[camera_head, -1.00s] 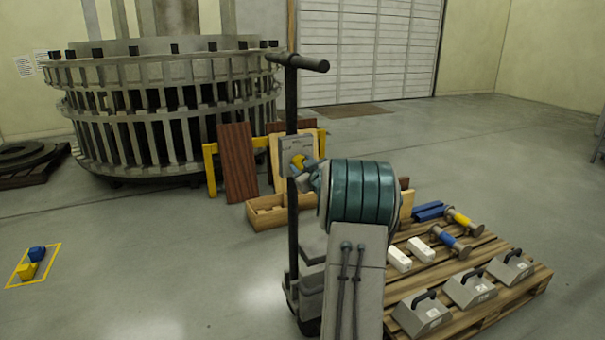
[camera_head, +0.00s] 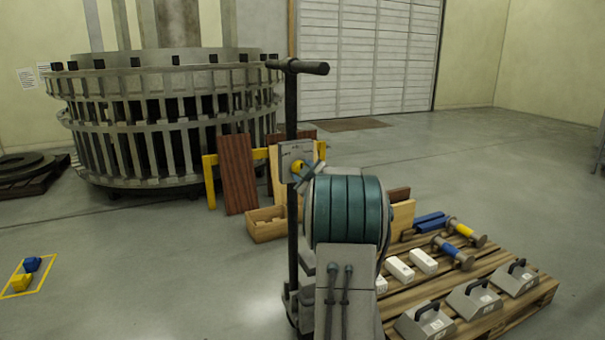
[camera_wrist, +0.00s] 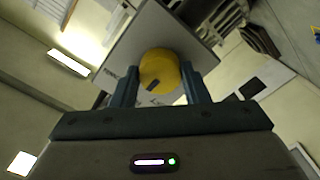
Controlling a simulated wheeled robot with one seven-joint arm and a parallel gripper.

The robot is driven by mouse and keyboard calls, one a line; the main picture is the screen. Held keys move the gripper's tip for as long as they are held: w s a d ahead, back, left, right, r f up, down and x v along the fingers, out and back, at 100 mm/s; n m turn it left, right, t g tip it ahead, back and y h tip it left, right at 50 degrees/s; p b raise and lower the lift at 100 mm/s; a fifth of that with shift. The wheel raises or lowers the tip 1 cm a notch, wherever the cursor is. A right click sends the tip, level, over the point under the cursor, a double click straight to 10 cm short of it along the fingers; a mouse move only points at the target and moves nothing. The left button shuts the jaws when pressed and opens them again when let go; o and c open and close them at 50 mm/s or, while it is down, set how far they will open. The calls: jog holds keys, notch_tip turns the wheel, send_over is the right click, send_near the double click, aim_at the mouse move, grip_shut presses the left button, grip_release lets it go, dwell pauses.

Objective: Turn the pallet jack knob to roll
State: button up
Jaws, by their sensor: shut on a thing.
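The pallet jack (camera_head: 291,215) stands upright with a dark T-handle on top and a grey plate (camera_head: 289,150) on its post. The yellow knob (camera_head: 297,168) is on that plate, partly hidden by my gripper in the head view. In the wrist view the yellow knob (camera_wrist: 160,72) has a dark mark pointing to the lower left and sits between my two fingers. My gripper (camera_wrist: 160,85) is shut on the knob. It shows in the head view at the plate (camera_head: 306,171).
A wooden pallet (camera_head: 505,325) at the right carries grey blocks with handles, white boxes and blue and yellow tools. A wooden box (camera_head: 265,230) and boards stand behind the jack. A large slatted ring (camera_head: 165,115) is at the back left. The floor at left is mostly clear.

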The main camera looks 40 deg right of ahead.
jog(key=o, duration=1)
jog(key=p+v, duration=0.1)
jog(key=v, duration=1.3)
jog(key=shift+p, duration=0.4)
jog(key=shift+w, duration=0.1)
